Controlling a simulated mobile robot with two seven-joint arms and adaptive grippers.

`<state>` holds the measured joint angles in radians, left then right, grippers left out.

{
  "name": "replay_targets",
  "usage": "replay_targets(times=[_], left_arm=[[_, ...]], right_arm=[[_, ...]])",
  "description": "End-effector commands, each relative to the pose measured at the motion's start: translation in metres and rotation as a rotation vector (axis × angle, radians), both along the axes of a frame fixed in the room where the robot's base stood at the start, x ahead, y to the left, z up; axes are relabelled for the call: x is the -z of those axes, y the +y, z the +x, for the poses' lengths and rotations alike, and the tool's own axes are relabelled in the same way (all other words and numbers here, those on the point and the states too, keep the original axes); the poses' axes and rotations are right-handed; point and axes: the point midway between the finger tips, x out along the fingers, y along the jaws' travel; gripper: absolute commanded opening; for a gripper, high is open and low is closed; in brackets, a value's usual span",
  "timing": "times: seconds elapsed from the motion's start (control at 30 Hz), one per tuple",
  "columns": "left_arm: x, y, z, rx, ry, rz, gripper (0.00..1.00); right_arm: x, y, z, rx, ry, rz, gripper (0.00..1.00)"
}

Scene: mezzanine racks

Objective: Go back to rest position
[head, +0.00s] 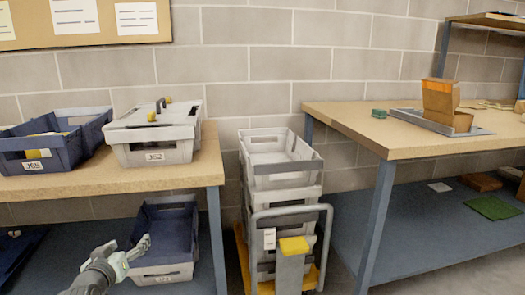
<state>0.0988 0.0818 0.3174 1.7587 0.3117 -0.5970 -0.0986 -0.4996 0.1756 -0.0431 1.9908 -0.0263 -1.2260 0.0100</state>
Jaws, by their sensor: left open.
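My left gripper (138,250) is at the lower left of the head view, with its arm coming in from the bottom left. Its fingers are apart and nothing shows between them. It is in front of a dark blue crate (172,222) on the lower shelf, overlapping that crate's left side in the picture. I cannot tell whether they touch. My right gripper is not in the view.
A wooden bench (110,181) at left bears a blue crate (85,160) and a grey crate (155,154). A trolley (328,236) with stacked grey crates (283,181) stands between it and the right bench (430,143), which holds an orange-brown box (440,98).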

Motion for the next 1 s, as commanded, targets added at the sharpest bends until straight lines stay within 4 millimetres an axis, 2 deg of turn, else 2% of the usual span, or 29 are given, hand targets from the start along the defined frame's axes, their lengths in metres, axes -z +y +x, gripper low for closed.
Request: replay_targets(times=[0.03,0.1,0.17,0.2,0.27,0.3,0.4,0.5,0.6,0.7,0.77,1.0], left_arm=[[0.033,-0.015,-0.02,0.034,0.097,0.026,0.72],[0.073,-0.034,-0.05,0.077,0.227,0.057,0.72],[0.106,-0.049,-0.08,0.111,0.338,0.083,0.72],[0.127,-0.058,-0.101,0.132,0.411,0.099,0.72],[0.155,-0.071,-0.135,0.162,0.52,0.124,0.72],[0.172,-0.079,-0.159,0.181,0.59,0.14,0.72],[0.207,-0.095,-0.22,0.222,0.757,0.176,0.72],[0.229,-0.106,-0.273,0.251,0.894,0.208,0.72],[0.241,-0.113,-0.312,0.27,0.988,0.229,0.72],[0.247,-0.116,-0.334,0.278,1.04,0.24,0.72],[0.248,-0.117,-0.34,0.28,1.055,0.244,0.72],[0.248,-0.117,-0.34,0.281,1.056,0.244,0.72]], right_arm=[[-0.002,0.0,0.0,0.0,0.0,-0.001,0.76],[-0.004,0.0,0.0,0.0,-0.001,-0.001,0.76],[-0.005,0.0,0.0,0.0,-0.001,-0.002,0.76],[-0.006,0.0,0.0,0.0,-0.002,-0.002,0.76],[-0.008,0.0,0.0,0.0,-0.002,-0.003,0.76],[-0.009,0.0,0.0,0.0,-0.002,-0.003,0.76],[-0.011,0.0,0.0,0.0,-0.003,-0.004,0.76],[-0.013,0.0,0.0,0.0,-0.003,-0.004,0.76],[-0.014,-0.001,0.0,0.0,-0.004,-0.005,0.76],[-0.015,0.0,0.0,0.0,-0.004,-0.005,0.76],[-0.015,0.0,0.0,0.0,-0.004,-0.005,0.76],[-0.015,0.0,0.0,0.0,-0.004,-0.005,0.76]])
